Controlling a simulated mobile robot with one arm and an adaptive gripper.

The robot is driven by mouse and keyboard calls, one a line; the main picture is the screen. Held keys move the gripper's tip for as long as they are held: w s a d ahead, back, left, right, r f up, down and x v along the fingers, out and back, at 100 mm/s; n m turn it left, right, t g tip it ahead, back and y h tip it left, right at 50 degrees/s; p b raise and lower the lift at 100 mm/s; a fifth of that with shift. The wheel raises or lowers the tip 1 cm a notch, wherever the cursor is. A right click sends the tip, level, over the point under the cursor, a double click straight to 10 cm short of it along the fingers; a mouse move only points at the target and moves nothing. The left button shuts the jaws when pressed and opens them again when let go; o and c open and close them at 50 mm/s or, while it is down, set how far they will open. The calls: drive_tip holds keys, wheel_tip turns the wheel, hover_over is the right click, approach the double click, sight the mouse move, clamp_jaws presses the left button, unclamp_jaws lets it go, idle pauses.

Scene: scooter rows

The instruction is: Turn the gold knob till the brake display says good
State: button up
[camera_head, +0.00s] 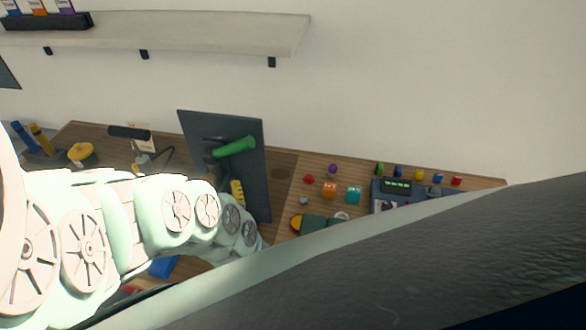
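I cannot make out for certain which thing is the gold knob. A yellow rounded piece (81,151) sits at the left of the wooden bench, and a small yellow part (237,190) shows on the upright dark panel (250,150). A dark device (378,190) at the right of the bench has a small lit green display (397,185); its text is too small to read, and I cannot tell whether it is the brake display. My pale arm reaches from the left to below the panel. My gripper cannot be made out.
A green cylinder (235,147) sticks out from the panel. Small coloured pieces, including an orange one (329,190) and a teal one (354,194), lie between panel and device. A shelf (200,34) hangs above. A dark surface blocks the lower right.

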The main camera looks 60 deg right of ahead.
sight(206, 178)
drive_tip(key=shift+x, duration=2.75)
drive_tip(key=shift+d, duration=0.1)
drive_tip(key=shift+c, duration=0.2)
drive_tip(key=c, duration=1.1)
drive_tip(key=shift+h, duration=0.3)
drive_tip(key=shift+c, duration=0.2)
drive_tip(key=shift+m, duration=0.3)
drive_tip(key=m+g+h+p, duration=0.2)
drive_tip(key=m+h, duration=0.1)
drive_tip(key=h, duration=0.1)
drive_tip(key=shift+g, duration=0.4)
drive_tip(key=shift+w+m+g+h, duration=0.1)
drive_tip(key=shift+m+g+h, duration=1.3)
drive_tip(key=shift+g+h, duration=0.1)
